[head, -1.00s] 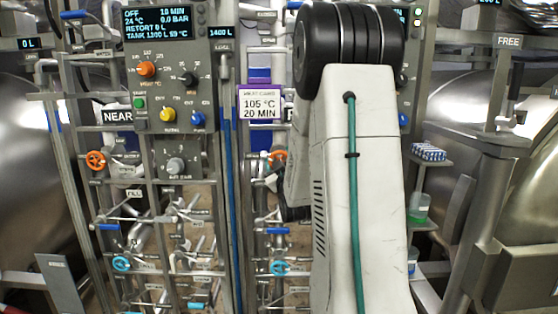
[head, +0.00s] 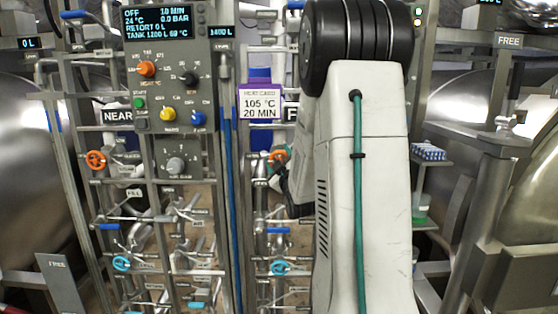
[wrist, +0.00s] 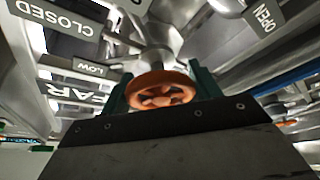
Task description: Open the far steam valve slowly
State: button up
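The orange handwheel of the far steam valve (head: 279,155) is on the pipe rack below the partly hidden FAR sign (head: 292,112). In the wrist view the orange wheel (wrist: 160,90) sits between the two dark green fingers of my gripper (wrist: 161,77), one on each side. The fingers are apart and close to the rim; firm contact cannot be made out. The valve stem runs away behind the wheel. In the head view my arm hides most of the gripper and the panel behind. CLOSED (wrist: 55,18) and OPEN (wrist: 264,18) signs show in the wrist view.
The near rack has a similar orange wheel (head: 96,160) and a control panel (head: 168,70). A card (head: 260,104) reads 105 °C, 20 MIN. Blue-handled valves and pipes crowd the space below the far wheel. A blue item on a shelf (head: 428,152) stands right of my arm.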

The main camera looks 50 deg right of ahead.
jog(key=o, duration=0.3)
jog(key=shift+d+f, duration=0.1)
jog(key=shift+o, duration=0.2)
jog(key=v, duration=0.8)
